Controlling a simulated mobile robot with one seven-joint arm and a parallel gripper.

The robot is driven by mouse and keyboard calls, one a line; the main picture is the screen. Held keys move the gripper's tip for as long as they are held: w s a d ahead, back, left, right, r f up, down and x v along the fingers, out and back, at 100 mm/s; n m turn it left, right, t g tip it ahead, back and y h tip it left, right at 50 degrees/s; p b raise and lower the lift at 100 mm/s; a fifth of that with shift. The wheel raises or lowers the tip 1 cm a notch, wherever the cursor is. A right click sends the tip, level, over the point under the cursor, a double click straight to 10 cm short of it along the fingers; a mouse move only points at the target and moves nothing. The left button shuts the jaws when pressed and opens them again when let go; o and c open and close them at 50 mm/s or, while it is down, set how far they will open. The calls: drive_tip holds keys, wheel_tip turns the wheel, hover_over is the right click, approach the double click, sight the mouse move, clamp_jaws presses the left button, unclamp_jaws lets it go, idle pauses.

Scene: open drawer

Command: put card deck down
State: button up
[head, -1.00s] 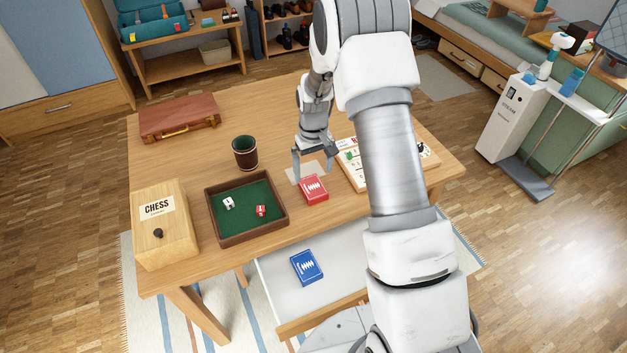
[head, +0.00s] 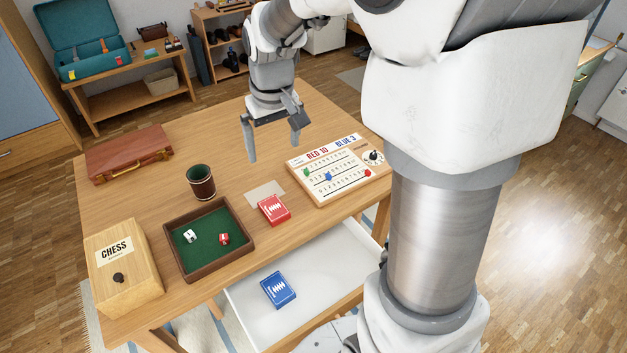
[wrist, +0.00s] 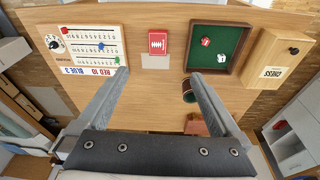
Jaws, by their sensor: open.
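The red card deck (head: 274,209) lies flat on the wooden table (head: 230,118), between the dice tray and the scoreboard. It partly covers a pale rectangle (head: 262,191) on the tabletop. In the wrist view the red deck (wrist: 158,44) lies beyond and between the fingers, apart from both. A blue card deck (head: 278,289) lies in the open white drawer (head: 322,292) below the table edge. My gripper (head: 274,150) is open and empty, raised above the table behind the red deck. Its two fingers also show wide apart in the wrist view (wrist: 160,72).
A dice tray (head: 168,231) with green lining holds a white die and a red die. A dark cup (head: 201,181), a chess box (head: 122,268) and a brown case (head: 129,154) stand to the left. A scoreboard (head: 338,168) lies to the right. The table's back middle is clear.

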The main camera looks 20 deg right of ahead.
drive_tip(key=s+r+t, duration=0.1)
drive_tip(key=s+r, duration=0.1)
drive_tip(key=s, duration=0.4)
drive_tip(key=s+r+m+t, duration=0.1)
drive_tip(key=s+r, duration=0.2)
drive_tip(key=s, duration=0.4)
drive_tip(key=s+r+t, duration=0.1)
drive_tip(key=s+r, duration=0.2)
drive_tip(key=s, duration=0.4)
drive_tip(key=shift+r, duration=0.15)
drive_tip(key=shift+s+r+p, duration=0.1)
drive_tip(key=shift+r+p, duration=0.4)
drive_tip(key=shift+p, duration=0.05)
